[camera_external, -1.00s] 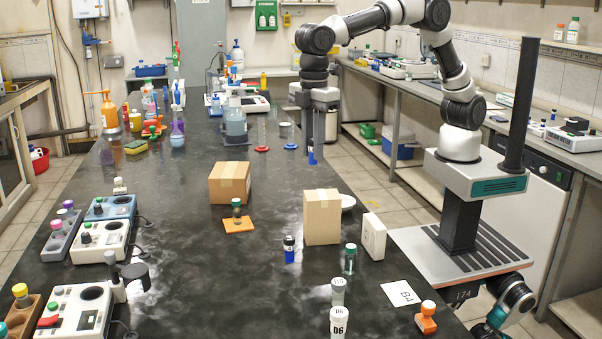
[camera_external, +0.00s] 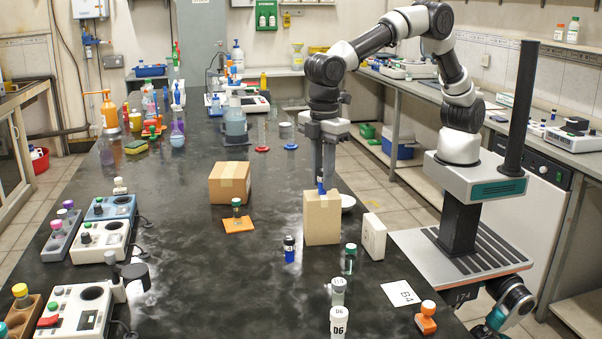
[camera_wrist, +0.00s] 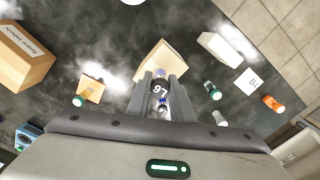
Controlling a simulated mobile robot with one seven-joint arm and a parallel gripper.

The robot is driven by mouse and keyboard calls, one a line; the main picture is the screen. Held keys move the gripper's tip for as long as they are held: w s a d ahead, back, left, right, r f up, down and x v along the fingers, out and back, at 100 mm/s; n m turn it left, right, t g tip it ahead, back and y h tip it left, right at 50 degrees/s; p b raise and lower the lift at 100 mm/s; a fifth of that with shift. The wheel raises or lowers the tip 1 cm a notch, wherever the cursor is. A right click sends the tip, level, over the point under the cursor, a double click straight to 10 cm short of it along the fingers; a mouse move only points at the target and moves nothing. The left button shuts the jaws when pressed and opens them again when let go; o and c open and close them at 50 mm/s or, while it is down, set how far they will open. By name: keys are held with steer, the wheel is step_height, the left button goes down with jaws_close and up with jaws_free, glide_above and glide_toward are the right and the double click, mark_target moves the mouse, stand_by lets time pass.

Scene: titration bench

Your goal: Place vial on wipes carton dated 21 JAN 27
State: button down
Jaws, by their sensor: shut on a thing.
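My gripper (camera_external: 322,180) is shut on a small vial (camera_wrist: 160,89), whose label reads 97 in the wrist view. Only a bit of blue on the held vial shows in the external view. The gripper points down at the top of the tall brown carton (camera_external: 322,220); whether the vial touches it I cannot tell. In the wrist view this carton (camera_wrist: 158,60) lies just past the fingertips. A lower, wider brown carton (camera_external: 229,184) stands to the left; it also shows in the wrist view (camera_wrist: 22,55), with print on one face. I cannot read a date on either carton.
A blue-labelled vial (camera_external: 289,250), a green-capped vial (camera_external: 350,258) and a white box (camera_external: 372,236) stand near the tall carton. A vial stands on an orange mat (camera_external: 240,226). A white dish (camera_external: 348,201) lies behind.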

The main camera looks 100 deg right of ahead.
steer(key=c, duration=1.6)
jaws_free()
steer(key=shift+f, duration=0.1)
steer(key=shift+o, duration=0.2)
step_height(320, 180, up, 12)
steer(key=p, duration=0.2)
steer(key=s+d+r+m+t, duration=0.1)
steer(key=s+d+r+m, duration=0.1)
steer(key=s+d+r, duration=0.4)
steer(key=s+d+f+m+t, duration=0.1)
steer(key=s+d+f+t, duration=0.1)
steer(key=s+d, duration=0.5)
steer(key=s+d+f+m+t, duration=0.2)
steer(key=s+d, duration=0.5)
steer(key=s, duration=0.7)
steer(key=shift+t, duration=0.3)
